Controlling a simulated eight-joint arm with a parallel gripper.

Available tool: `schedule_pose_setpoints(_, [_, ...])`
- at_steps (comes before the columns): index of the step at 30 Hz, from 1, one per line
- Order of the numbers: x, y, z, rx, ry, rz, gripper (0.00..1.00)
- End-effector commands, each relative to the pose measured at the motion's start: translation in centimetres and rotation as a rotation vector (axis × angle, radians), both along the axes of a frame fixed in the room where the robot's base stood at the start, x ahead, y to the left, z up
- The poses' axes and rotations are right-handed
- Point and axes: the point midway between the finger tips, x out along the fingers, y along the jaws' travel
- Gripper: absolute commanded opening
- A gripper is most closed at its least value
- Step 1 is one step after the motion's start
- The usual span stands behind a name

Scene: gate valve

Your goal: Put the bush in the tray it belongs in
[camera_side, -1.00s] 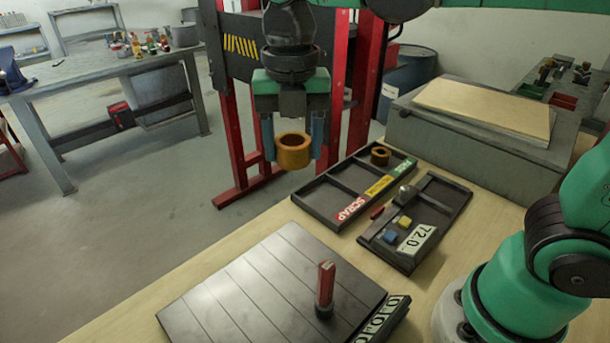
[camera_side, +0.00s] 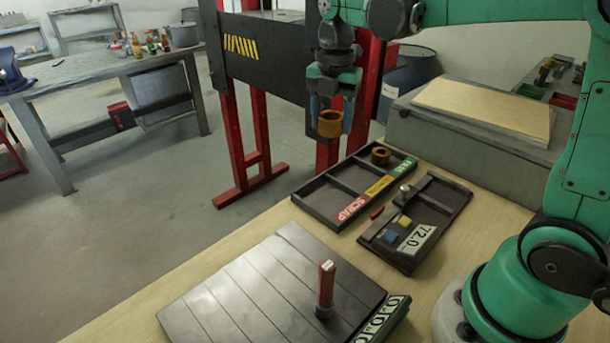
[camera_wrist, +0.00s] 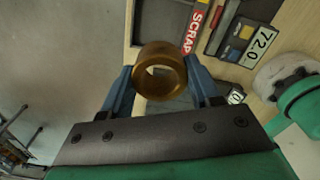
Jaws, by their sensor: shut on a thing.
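The bush, a bronze-coloured ring (camera_side: 330,123), is held between the blue fingers of my gripper (camera_side: 331,118), which is shut on it. It hangs in the air above and behind the sorting tray. In the wrist view the bush (camera_wrist: 160,72) sits between the fingertips, its bore facing the camera. The black tray (camera_side: 322,219) has three compartments, labelled red SCRAP (camera_side: 352,209), yellow (camera_side: 380,186), its text too small to read, and green (camera_side: 403,168), also hard to read. The SCRAP and yellow compartments look empty.
A grey block (camera_side: 480,130) stands behind. Red posts (camera_side: 235,130) rise beyond the table.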

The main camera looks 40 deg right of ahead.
Motion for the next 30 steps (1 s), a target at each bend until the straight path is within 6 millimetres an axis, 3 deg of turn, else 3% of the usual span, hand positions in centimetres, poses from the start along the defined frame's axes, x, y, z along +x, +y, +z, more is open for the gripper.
schedule_pose_setpoints(6, [0.0,0.0,-5.5,0.000,0.000,0.001,0.00])
schedule_pose_setpoints(12, [0.0,0.1,-9.9,0.000,0.000,0.002,0.00])
schedule_pose_setpoints(25, [0.0,0.1,-14.6,0.000,0.000,0.002,0.00])
schedule_pose_setpoints(30, [0.0,0.1,-15.3,0.000,0.000,0.002,0.00])
